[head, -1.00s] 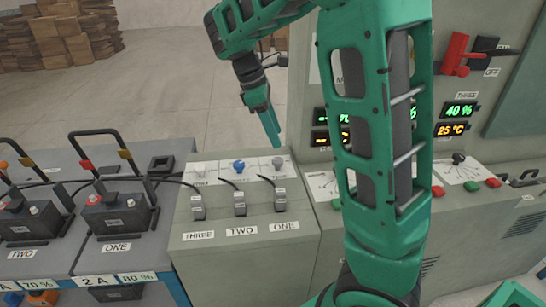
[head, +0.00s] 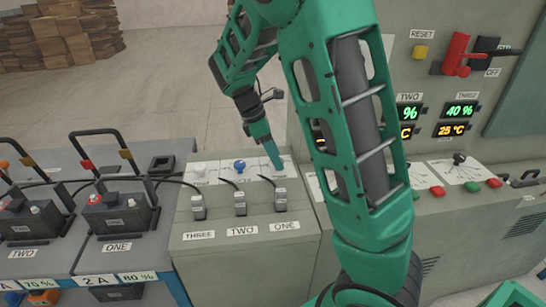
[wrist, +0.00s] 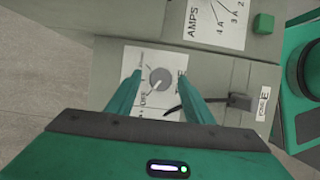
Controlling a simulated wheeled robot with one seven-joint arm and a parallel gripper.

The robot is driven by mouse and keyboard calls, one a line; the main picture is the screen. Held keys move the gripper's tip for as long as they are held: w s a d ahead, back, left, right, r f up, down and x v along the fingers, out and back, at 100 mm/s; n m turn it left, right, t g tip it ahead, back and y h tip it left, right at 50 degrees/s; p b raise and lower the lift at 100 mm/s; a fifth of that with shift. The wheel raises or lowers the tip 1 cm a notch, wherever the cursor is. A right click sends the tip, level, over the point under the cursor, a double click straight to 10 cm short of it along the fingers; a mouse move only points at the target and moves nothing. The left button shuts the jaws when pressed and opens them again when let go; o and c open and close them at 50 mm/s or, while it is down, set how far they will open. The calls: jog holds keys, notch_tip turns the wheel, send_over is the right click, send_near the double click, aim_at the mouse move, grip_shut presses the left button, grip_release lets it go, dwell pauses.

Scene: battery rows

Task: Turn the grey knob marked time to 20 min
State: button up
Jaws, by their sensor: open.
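A round grey knob (wrist: 161,78) sits on a white dial plate (wrist: 140,60) in the wrist view. Its light pointer runs towards the picture's lower left, near the lettering that looks like OFF. I cannot read the plate's other small marks or its title. My gripper (wrist: 159,76) is open, with one green finger on each side of the knob in the picture; I cannot tell whether they touch it. In the head view my gripper (head: 277,165) points down at the right end of the sloped panel and hides this knob.
A blue knob (head: 239,166) and a pale knob (head: 199,169) stand to the left on the same panel, with black-cabled connectors (head: 240,203) below. The tall cabinet (head: 420,70) with displays rises to the right. An AMPS dial (wrist: 218,15) and green button (wrist: 263,22) lie beyond.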

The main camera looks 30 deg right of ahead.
jog(key=shift+d+f, duration=0.1)
jog(key=shift+f, duration=0.15)
jog(key=c, duration=1)
